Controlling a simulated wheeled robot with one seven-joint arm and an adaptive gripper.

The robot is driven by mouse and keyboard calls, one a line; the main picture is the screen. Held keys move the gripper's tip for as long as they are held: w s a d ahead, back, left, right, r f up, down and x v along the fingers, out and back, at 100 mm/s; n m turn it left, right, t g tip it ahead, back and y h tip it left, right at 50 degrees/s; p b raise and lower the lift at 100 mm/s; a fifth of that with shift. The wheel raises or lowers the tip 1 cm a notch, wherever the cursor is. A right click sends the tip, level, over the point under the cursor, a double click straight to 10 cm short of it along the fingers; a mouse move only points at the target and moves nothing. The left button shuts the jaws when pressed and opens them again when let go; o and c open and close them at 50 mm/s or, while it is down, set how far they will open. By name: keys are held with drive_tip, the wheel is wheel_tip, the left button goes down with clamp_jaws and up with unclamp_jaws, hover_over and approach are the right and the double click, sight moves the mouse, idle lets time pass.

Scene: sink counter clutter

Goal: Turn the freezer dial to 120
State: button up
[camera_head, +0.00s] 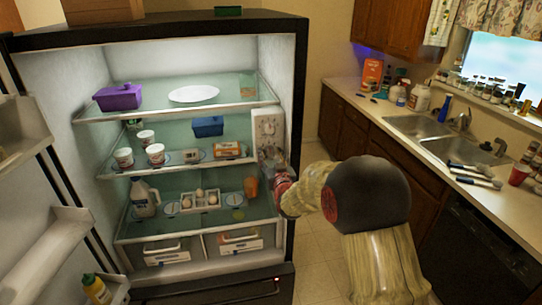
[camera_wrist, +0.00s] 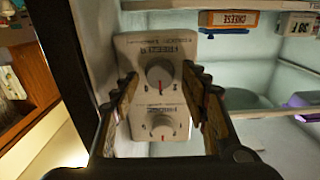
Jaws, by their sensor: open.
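A white control panel (camera_head: 268,127) with two round dials is on the right inner wall of the open fridge. The wrist view appears upside down. There the upper dial (camera_wrist: 160,76) has a red mark pointing down the picture, and small lettering above it seems to read "freezer". The second dial (camera_wrist: 162,128) lies below it, also with a red mark. My gripper (camera_wrist: 162,78) is open, with one finger on each side of the upper dial; I cannot tell whether they touch it. In the head view my gripper (camera_head: 272,158) covers the panel's lower part.
Glass shelves beside the panel hold a purple container (camera_head: 118,97), a white plate (camera_head: 194,94), cups (camera_head: 155,153), a cheese box (camera_head: 229,149), eggs and a milk jug (camera_head: 144,198). The open fridge door (camera_head: 50,215) is at left. A sink counter (camera_head: 400,118) is at right.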

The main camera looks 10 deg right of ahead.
drive_tip(key=c, duration=1.1)
drive_tip(key=shift+c, duration=0.3)
